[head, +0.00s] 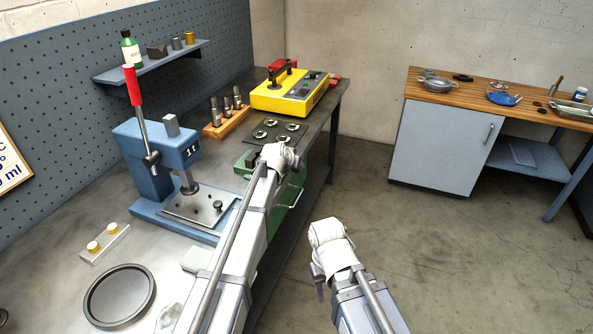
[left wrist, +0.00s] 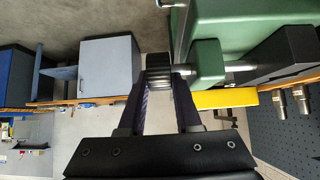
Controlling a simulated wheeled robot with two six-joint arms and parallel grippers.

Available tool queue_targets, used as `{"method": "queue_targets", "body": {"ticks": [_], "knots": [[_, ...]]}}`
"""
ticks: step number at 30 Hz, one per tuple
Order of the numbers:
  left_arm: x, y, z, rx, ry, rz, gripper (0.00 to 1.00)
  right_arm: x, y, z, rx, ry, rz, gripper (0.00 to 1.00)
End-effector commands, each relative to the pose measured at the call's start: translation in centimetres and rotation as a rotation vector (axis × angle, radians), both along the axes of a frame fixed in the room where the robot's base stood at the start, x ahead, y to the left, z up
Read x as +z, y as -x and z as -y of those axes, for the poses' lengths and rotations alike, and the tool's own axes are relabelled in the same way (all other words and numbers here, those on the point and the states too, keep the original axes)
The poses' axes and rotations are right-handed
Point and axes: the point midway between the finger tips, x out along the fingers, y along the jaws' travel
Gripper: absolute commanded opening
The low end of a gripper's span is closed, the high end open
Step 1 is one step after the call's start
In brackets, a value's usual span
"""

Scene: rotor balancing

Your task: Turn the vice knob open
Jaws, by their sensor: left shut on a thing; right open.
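The green vice (head: 292,194) is at the front edge of the bench, mostly covered by my left arm in the head view. In the left wrist view, the vice body (left wrist: 212,62) is at upper right, with a silver screw shaft. The dark ribbed vice knob (left wrist: 158,68) is at the shaft's end. My left gripper (left wrist: 158,84) is shut on this knob, a finger on each side. The knob is hidden in the head view. My right gripper (head: 318,284) hangs over the floor right of the bench, open and apart from everything; its fingers barely show.
A blue press (head: 150,160) with a red-handled lever stands on the bench at left. A black mat with several rings (head: 277,132), a wooden tool block (head: 228,124) and a yellow device (head: 285,97) lie behind the vice. The floor (head: 400,230) toward the far cabinet is clear.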

Motion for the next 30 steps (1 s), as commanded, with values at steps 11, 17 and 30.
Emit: {"method": "queue_targets", "body": {"ticks": [11,17,30], "knots": [[-0.5,0.5,-0.1,-0.001,0.048,0.147,0.0,-3.2,0.0,0.0,0.0,0.0,0.0,0.5],[-0.3,0.5,-0.1,-0.002,0.056,0.17,0.0,-3.5,0.0,0.0,0.0,0.0,0.0,0.5],[-0.2,0.5,-0.1,-0.002,0.057,0.173,0.41,-3.4,0.0,0.0,0.0,0.0,0.0,0.5]]}}
